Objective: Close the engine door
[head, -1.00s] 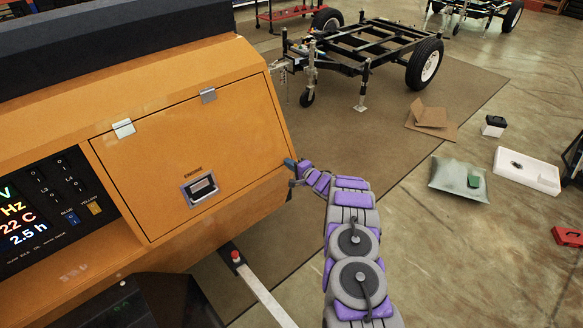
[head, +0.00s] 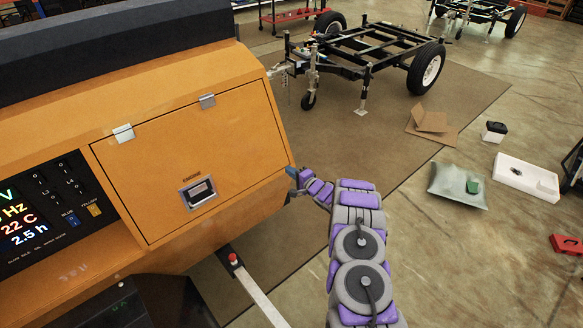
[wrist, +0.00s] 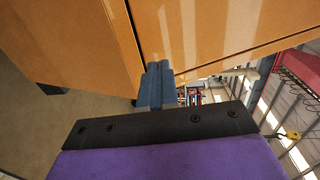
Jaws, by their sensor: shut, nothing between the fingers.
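The engine door (head: 225,145) is an orange panel on the slanted side of the orange housing, with two hinges on its top edge. In the head view it lies flush or nearly flush in its frame. Its latch handle (head: 197,192), under the word ENGINE, sits near the lower edge. My gripper (head: 291,171) is shut and empty at the door's lower right corner. In the wrist view the blue-grey fingers (wrist: 158,80) are together close to the orange panels and a dark seam. I cannot tell whether they touch.
A control panel (head: 45,210) is left of the door. A metal bar with a red knob (head: 233,258) juts out below the housing. A black trailer frame (head: 365,45) stands behind. Cardboard, a grey pillow (head: 457,186) and a white box (head: 527,178) lie on the floor at right.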

